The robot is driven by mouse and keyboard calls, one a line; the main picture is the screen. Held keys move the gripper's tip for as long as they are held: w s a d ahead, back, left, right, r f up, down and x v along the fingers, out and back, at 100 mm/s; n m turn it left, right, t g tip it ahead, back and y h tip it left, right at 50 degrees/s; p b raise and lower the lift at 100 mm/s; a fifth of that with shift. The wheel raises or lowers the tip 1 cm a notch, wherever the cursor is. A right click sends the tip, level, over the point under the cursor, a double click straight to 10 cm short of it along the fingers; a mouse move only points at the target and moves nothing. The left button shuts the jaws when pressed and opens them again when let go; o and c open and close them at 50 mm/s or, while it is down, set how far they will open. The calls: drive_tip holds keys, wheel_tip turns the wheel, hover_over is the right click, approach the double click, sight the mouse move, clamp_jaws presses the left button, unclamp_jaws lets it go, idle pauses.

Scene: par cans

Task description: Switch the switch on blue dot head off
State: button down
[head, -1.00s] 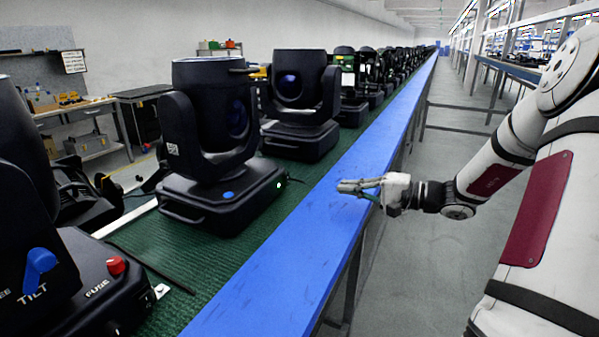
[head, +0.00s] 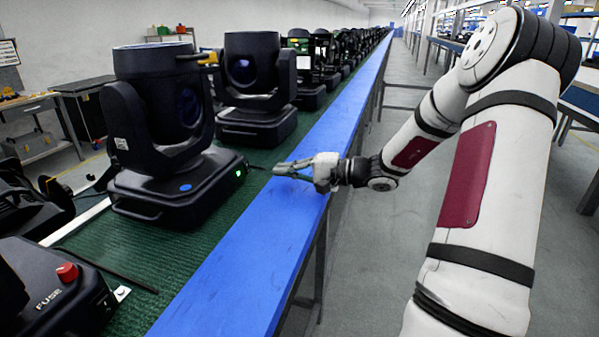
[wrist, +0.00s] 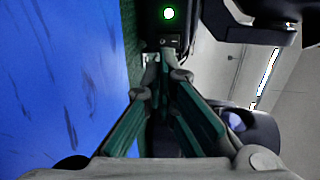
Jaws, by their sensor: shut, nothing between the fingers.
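The blue dot head is a black moving-head light (head: 165,100) with a blue dot (head: 185,187) on its base, standing on the green belt. A green light (head: 239,172) glows on the base's right end; it also shows in the wrist view (wrist: 168,13). A small dark switch (wrist: 172,41) sits just below that light in the wrist view; its position is hard to tell. My gripper (head: 277,169) is shut and empty, over the blue rail, pointing at this end face and apparently short of it. In the wrist view its fingertips (wrist: 164,58) meet just below the switch.
The blue rail (head: 240,285) runs along the green belt (head: 130,262) under my gripper. Another black head (head: 250,75) stands behind, with more beyond. A black base with a red fuse cap (head: 67,272) is at front left. The grey aisle floor (head: 375,255) is clear.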

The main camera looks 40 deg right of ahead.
sight(247, 167)
drive_tip(key=x, duration=0.7)
